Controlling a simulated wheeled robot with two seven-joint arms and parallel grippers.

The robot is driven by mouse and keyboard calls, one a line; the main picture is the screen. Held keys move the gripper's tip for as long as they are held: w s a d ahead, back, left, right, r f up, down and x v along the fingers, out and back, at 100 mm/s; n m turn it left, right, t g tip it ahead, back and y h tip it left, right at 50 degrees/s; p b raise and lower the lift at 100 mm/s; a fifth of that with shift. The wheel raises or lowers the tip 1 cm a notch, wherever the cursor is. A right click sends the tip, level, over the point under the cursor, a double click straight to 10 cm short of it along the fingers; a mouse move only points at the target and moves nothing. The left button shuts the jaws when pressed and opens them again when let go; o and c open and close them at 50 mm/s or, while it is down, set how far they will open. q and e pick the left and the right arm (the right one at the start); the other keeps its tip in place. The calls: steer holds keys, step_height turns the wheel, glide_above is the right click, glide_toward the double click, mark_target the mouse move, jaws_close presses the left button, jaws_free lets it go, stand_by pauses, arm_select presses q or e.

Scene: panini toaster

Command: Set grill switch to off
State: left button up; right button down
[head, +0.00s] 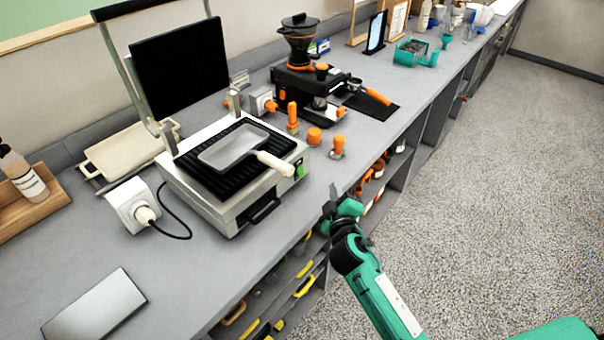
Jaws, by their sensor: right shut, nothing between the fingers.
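The panini grill (205,207) stands on the counter with its black lid (180,65) raised. A grey pan (232,146) with a cream handle lies on its ribbed black plate. The green grill switch (299,171) is on the grill's right front corner, close to the pan handle. I cannot tell from its look which position it is in. My right gripper (333,193) is shut and empty, at the counter's front edge, a little to the right of the switch and apart from it. My left gripper is out of view.
A white socket box (133,205) with a plug and black cable sits left of the grill. A grey slab (95,307) lies at the lower left. Orange-handled tools (337,147) and a coffee machine (309,85) stand behind the grill. Open shelves lie under the counter; the floor at right is clear.

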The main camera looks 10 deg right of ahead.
mark_target(300, 170)
steer(key=w+a+b, duration=0.1)
steer(key=w+a, duration=0.1)
steer(key=w+a+f+b, duration=0.1)
steer(key=w+a, duration=0.1)
steer(key=w, duration=0.1)
steer(key=shift+f, duration=0.2)
steer(key=shift+w+a+b, duration=0.5)
steer(key=shift+w, duration=0.05)
steer(key=shift+w, duration=0.1)
stand_by(1.5)
steer(key=shift+w+a, duration=0.25)
steer(key=shift+w+a+b, duration=0.2)
steer(key=shift+w+b, duration=0.05)
steer(key=shift+b, duration=0.2)
stand_by(0.4)
steer(key=shift+s+d, duration=0.15)
stand_by(0.3)
steer(key=shift+s+d+r+p, duration=0.1)
steer(key=shift+s+d+p, duration=0.25)
steer(key=shift+s, duration=0.15)
